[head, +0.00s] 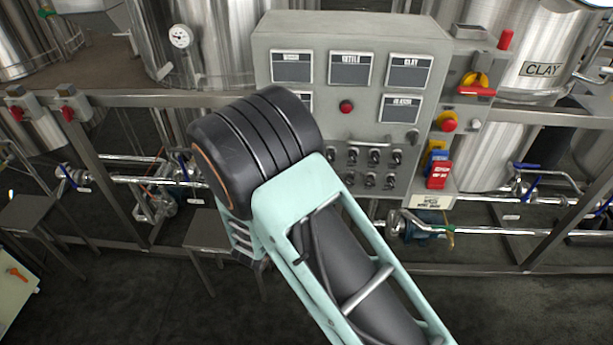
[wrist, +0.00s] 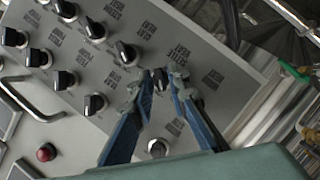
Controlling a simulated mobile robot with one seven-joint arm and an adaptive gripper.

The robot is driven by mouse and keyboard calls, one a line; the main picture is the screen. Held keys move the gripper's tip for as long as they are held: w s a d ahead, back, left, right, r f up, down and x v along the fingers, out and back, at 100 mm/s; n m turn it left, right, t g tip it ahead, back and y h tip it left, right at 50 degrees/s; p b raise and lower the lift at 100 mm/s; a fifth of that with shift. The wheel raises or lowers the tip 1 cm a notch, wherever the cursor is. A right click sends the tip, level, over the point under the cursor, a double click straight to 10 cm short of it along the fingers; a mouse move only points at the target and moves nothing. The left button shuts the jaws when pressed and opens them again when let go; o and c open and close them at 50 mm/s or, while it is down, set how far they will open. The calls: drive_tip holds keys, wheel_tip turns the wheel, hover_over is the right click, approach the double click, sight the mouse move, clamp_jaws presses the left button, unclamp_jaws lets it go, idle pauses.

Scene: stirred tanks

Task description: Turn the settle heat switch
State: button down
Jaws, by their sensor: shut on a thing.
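In the wrist view my gripper (wrist: 168,80) has its two blue fingers closed around a black rotary switch knob (wrist: 160,78) on the grey control panel (wrist: 232,92). Other black knobs stand close by, one up and left (wrist: 125,52) and one below, between the fingers (wrist: 158,148). In the head view the panel (head: 264,60) shows rows of switches (head: 374,157) at its lower part; my arm hides the gripper there.
A red button (wrist: 46,152) is at the lower left of the wrist view. In the head view a red lamp or button (head: 346,107) is among the panel displays. A yellow-red switch (head: 476,84) and red tag (head: 438,174) are to the right. Steel tanks (head: 205,40) stand behind.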

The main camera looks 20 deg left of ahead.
drive_tip(key=shift+n+t+h+p, duration=0.3)
drive_tip(key=shift+n+p, duration=0.05)
drive_tip(key=shift+n, duration=0.45)
drive_tip(key=shift+w, duration=0.1)
drive_tip(key=shift+r, duration=0.1)
drive_tip(key=c, duration=2.1)
unclamp_jaws()
drive_tip(key=shift+a, duration=0.1)
drive_tip(key=v, duration=1.2)
